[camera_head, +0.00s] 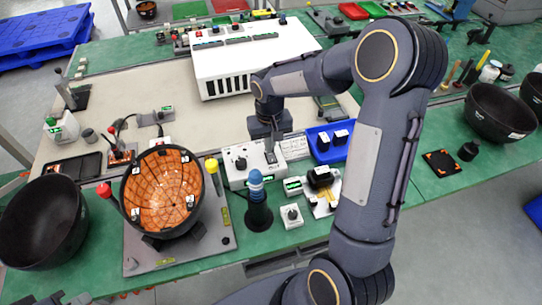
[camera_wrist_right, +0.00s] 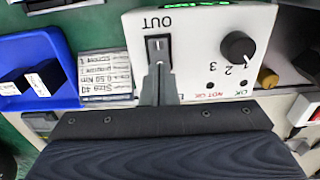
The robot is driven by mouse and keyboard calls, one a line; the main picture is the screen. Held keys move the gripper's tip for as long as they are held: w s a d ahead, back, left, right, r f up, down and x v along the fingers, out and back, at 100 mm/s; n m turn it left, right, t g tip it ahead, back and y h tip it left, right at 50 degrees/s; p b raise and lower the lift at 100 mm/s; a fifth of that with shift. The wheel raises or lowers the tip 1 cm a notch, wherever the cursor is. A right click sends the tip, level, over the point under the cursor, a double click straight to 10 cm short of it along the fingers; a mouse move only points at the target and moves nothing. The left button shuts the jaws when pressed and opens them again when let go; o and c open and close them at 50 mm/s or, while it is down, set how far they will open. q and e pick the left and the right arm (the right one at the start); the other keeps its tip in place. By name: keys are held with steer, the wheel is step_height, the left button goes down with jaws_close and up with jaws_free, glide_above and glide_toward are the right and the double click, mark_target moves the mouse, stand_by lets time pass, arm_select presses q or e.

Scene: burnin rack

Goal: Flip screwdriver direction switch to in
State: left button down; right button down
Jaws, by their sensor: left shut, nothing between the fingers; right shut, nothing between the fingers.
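The white screwdriver control box (camera_head: 238,178) stands on the bench in the head view, and fills the top of the right wrist view (camera_wrist_right: 200,50). Its black direction switch (camera_wrist_right: 158,48) sits below the upside-down word OUT. My right gripper (camera_wrist_right: 159,68) is shut and empty. Its fingertips are at the switch's lower end and cover part of it; I cannot tell whether they touch. The label beyond that end is hidden. In the head view my right gripper (camera_head: 270,158) is over the box. Dark parts of my left gripper (camera_head: 65,298) show at the bottom-left edge.
A dark knob (camera_wrist_right: 238,47) is beside the switch. A blue tray (camera_head: 318,150) with black boxes stands right of the box. A blue-topped tool (camera_head: 256,187) stands in front, near an orange-lined bowl (camera_head: 160,200) and a small white knob box (camera_head: 291,215).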

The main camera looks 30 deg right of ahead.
steer(key=shift+f+b, duration=0.4)
steer(key=shift+f, duration=0.2)
steer(key=shift+r, duration=0.15)
steer(key=shift+r+p, duration=2.65)
steer(key=shift+r, duration=0.8)
steer(key=s+a+r+t+y, duration=0.2)
steer(key=s+a+r+t, duration=0.1)
steer(key=s+r, duration=0.8)
steer(key=s+a+f+n+t+y, duration=0.1)
steer(key=s+a, duration=0.3)
steer(key=s, duration=0.7)
steer(key=shift+a+t+y, duration=0.15)
steer(key=shift+t+y, duration=0.25)
steer(key=shift+t, duration=0.4)
